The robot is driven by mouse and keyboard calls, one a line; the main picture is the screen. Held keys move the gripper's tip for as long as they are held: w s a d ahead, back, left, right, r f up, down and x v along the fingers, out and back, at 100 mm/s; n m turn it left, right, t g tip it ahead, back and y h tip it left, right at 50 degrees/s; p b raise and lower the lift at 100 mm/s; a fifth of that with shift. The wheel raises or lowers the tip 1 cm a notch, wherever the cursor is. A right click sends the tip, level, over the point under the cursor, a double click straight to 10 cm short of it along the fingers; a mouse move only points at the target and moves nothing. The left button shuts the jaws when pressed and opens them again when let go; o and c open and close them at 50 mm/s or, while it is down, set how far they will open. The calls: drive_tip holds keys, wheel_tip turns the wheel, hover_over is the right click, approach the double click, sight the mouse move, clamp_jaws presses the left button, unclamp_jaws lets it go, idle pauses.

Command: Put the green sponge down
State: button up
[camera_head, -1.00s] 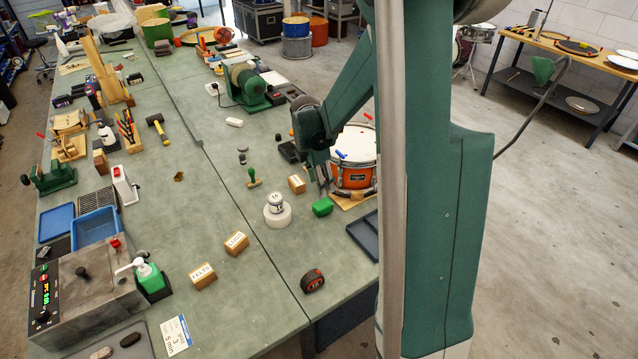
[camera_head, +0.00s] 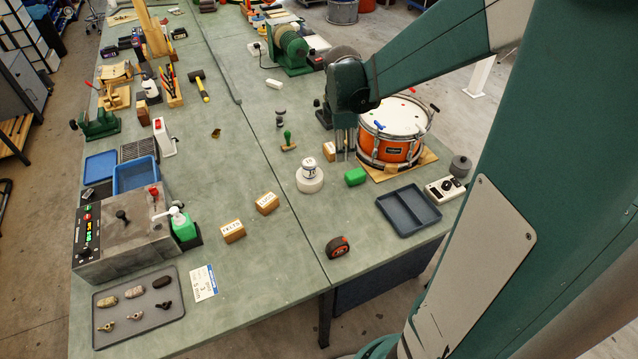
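The green sponge (camera_head: 355,177) is a small bright green block. It appears to rest on the bench top, to the right of a white round stand and left of a dark blue tray. My gripper (camera_head: 344,157) points down just behind and above the sponge, beside the orange drum. Its two thin fingers show a narrow gap between them, with nothing seen in it. The fingertips look apart from the sponge, though the exact distance is hard to tell at this size.
The orange drum (camera_head: 393,147) on its wooden board stands right of my gripper. The dark blue divided tray (camera_head: 409,225) lies to the right front. A white stand (camera_head: 309,182) and a wooden block (camera_head: 329,150) are close on the left. Clear bench lies in front, around the tape measure (camera_head: 337,247).

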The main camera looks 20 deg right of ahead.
drive_tip(key=s+a+r+m+t, duration=0.2)
drive_tip(key=s+a+r+m, duration=0.1)
drive_tip(key=s+a, duration=0.3)
drive_tip(key=s+a+r+m+t+y, duration=0.1)
drive_tip(key=s+a+r+m, duration=0.3)
drive_tip(key=s+a+m, duration=0.2)
drive_tip(key=s+a+r+m+t, duration=0.2)
drive_tip(key=s+a+r+m, duration=0.2)
drive_tip(key=s, duration=0.4)
drive_tip(key=shift+s+a+r+m+t+y, duration=0.2)
drive_tip(key=shift+s+a+m+t+y, duration=0.3)
drive_tip(key=shift+a, duration=0.6)
drive_tip(key=shift+w, duration=0.1)
drive_tip(key=shift+f+b, duration=1.95)
drive_tip(key=shift+b, duration=0.05)
